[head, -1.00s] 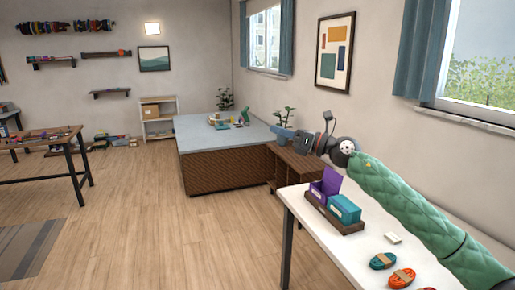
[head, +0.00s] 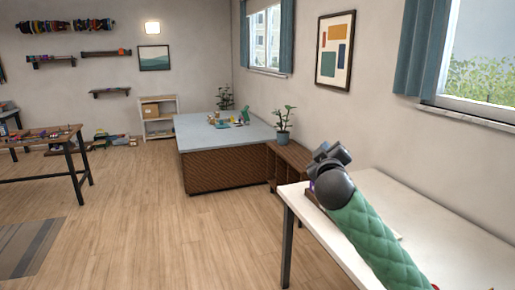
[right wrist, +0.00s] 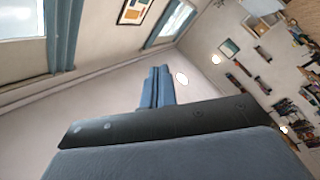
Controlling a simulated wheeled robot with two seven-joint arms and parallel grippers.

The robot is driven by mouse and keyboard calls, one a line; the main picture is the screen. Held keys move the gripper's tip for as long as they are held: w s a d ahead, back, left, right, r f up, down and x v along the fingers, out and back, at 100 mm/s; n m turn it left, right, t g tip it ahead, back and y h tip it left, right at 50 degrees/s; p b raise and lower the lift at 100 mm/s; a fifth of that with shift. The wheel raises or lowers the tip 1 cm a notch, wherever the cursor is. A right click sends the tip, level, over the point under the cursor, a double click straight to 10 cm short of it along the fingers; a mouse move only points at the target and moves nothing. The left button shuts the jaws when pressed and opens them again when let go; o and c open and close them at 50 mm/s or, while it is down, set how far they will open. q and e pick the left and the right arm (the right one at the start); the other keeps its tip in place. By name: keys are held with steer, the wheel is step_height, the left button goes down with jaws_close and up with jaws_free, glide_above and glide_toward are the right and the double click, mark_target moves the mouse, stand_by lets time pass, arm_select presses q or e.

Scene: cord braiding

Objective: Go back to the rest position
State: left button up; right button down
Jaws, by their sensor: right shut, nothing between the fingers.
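My right gripper (head: 323,150) is raised above the far left end of the white table (head: 450,222), partly hidden by my own wrist. In the right wrist view, its two blue-grey fingers (right wrist: 157,87) are together, with nothing between them. My green-sleeved right arm covers most of what lies on the table. Only a sliver of the purple box (head: 311,185) shows beside the wrist. My left gripper is not in view.
A low brown shelf (head: 290,165) with a potted plant (head: 283,122) stands beyond the table. A grey-topped counter (head: 215,139) holds small items farther back. The wooden floor to the left is open. A wall with a window is on the right.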

steer(key=s+a+f+m+g+y+b, duration=0.1)
steer(key=s+f+g, duration=0.2)
steer(key=s+f, duration=0.65)
steer(key=s+a+f+m+g+y+b, duration=0.1)
steer(key=s+f+g, duration=0.3)
steer(key=f, duration=1)
steer(key=s+a+f+m+g+y+b, duration=0.1)
steer(key=s+a+f+g, duration=0.15)
steer(key=s+f, duration=0.6)
arm_select(q)
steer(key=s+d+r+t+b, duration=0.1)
steer(key=b, duration=0.2)
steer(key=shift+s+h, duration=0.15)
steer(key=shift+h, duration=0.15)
arm_select(e)
steer(key=s+f+m+g+y, duration=0.1)
steer(key=s+f+g, duration=0.6)
steer(key=s+f, duration=2.1)
steer(key=shift+a+f+m, duration=0.45)
steer(key=shift+f+m, duration=0.25)
steer(key=shift+f, duration=0.2)
steer(key=shift+g, duration=0.25)
